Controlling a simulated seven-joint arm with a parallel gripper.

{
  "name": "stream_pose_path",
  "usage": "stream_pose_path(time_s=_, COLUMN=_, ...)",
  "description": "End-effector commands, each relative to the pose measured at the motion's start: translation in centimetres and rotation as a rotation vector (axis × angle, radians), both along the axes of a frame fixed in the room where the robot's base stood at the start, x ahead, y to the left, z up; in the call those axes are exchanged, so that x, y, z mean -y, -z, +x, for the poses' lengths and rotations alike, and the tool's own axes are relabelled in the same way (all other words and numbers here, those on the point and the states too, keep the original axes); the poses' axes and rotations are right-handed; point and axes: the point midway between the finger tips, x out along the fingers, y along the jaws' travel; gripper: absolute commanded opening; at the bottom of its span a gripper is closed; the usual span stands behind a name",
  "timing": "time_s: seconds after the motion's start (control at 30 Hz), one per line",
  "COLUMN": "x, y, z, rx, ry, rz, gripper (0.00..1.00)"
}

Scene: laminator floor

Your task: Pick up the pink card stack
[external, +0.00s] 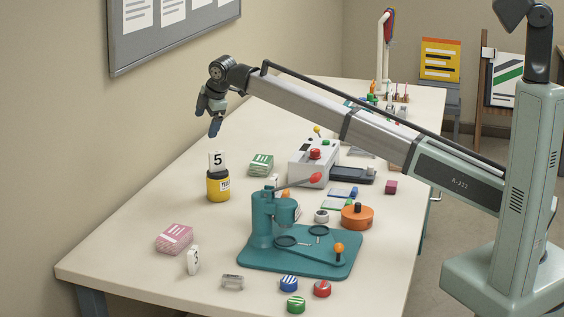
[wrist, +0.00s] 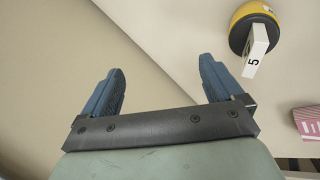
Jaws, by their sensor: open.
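The pink card stack (external: 174,238) lies on the table near its front left edge in the external view. It has white stripes on top. Part of it shows at the right edge of the wrist view (wrist: 309,123). My gripper (external: 215,125) is raised above the table's far left side, beyond the stack and apart from it. In the wrist view my gripper (wrist: 160,88) has its two blue fingers spread, with nothing between them.
A yellow tin (external: 218,187) with a white number 5 card stands below my gripper. A white number card (external: 193,261) stands close beside the pink stack. A green card stack (external: 261,164) and a teal press (external: 300,255) are to the right. The front left table corner is clear.

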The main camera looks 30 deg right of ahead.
Motion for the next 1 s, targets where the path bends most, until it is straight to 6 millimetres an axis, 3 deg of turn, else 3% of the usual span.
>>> stream_pose_path(time_s=0.03, x=-2.6, y=0.5, z=-1.8, rx=-0.019, ry=-0.035, rz=-0.031, gripper=0.94)
stream_pose_path(time_s=0.1, x=-5.4, y=1.2, z=-4.1, rx=-0.046, ry=-0.078, rz=-0.077, gripper=0.94)
stream_pose_path(time_s=0.27, x=-11.4, y=2.7, z=-10.1, rx=-0.104, ry=-0.176, rz=-0.184, gripper=0.94)
stream_pose_path(time_s=0.5, x=-19.6, y=4.6, z=-20.3, rx=-0.18, ry=-0.322, rz=-0.355, gripper=0.94)
stream_pose_path(time_s=0.7, x=-24.3, y=5.6, z=-27.9, rx=-0.227, ry=-0.416, rz=-0.482, gripper=0.94)
stream_pose_path(time_s=0.8, x=-25.9, y=5.9, z=-30.9, rx=-0.243, ry=-0.45, rz=-0.528, gripper=0.94)
stream_pose_path(time_s=1.0, x=-27.5, y=6.2, z=-34.5, rx=-0.26, ry=-0.488, rz=-0.585, gripper=0.94)
